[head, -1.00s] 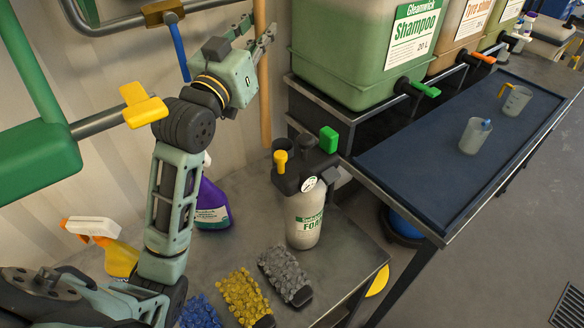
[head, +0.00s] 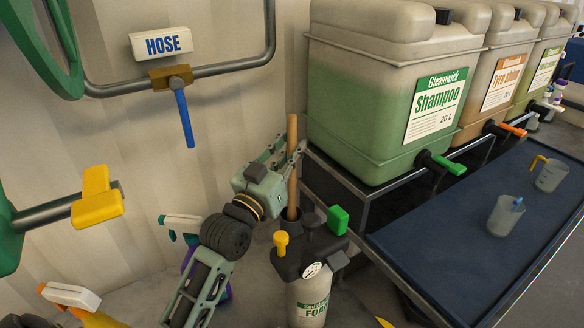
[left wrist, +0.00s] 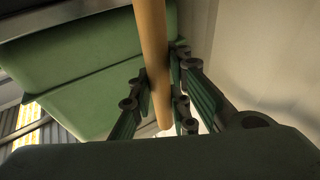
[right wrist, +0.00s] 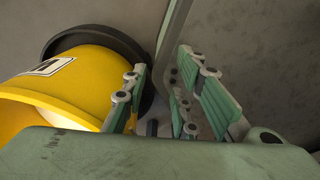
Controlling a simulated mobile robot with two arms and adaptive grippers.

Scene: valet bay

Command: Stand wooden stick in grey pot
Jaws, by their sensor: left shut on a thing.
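The wooden stick (head: 292,130) stands nearly upright near the wall in the head view. My left gripper (head: 287,158) is shut on it, and the stick (left wrist: 152,55) runs between the fingers in the left wrist view. Its lower end meets a dark grey shape (head: 290,218) behind the foam sprayer; I cannot tell whether this is the grey pot or whether the stick is inside it. My right gripper (right wrist: 165,100) is open and empty in the right wrist view, beside a yellow container (right wrist: 75,75).
The foam sprayer (head: 308,290) stands just in front of the stick. The green shampoo tank (head: 385,100) on its rack is close to the right. A blue-topped bench (head: 470,245) holds two clear cups.

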